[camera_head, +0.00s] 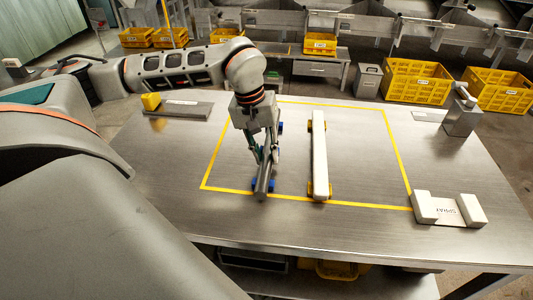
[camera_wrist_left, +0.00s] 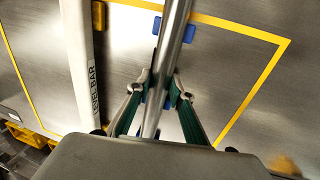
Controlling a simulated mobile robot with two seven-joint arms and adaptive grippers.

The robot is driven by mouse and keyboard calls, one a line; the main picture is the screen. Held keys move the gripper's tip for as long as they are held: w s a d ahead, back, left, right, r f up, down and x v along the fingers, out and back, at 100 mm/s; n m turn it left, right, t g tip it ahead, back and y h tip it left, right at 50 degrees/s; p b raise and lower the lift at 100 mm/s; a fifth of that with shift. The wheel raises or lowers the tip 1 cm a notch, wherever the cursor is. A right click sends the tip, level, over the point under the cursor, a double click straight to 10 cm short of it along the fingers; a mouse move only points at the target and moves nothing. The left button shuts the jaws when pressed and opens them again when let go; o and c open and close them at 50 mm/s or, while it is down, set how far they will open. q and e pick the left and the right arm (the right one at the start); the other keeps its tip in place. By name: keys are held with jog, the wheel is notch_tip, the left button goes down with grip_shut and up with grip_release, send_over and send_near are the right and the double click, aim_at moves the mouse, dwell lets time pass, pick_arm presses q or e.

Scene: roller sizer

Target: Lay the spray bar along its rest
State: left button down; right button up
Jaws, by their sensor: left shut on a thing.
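A round grey metal bar (camera_head: 264,183) lies lengthwise between the blue supports (camera_head: 281,127) inside the yellow taped outline. My left gripper (camera_head: 263,158) points down and is shut on it. The bar also shows between the green-backed fingers (camera_wrist_left: 162,95) in the left wrist view. Blue supports (camera_wrist_left: 175,30) show beneath it there; whether it touches them I cannot tell. A white rest marked "SPRAY" (camera_head: 450,210), with a raised block at each end, is at the front right of the table, with nothing on it. My right gripper is not in view.
A white bar (camera_head: 319,150), lettered and partly readable as "BAR", lies on yellow supports (camera_head: 320,190) right of the metal bar. A grey block with a fitting (camera_head: 461,118) stands at the back right.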

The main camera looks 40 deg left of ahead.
pick_arm(q)
jog(key=c, duration=2.2)
grip_release()
jog(key=shift+f, duration=0.1)
jog(key=o, duration=0.4)
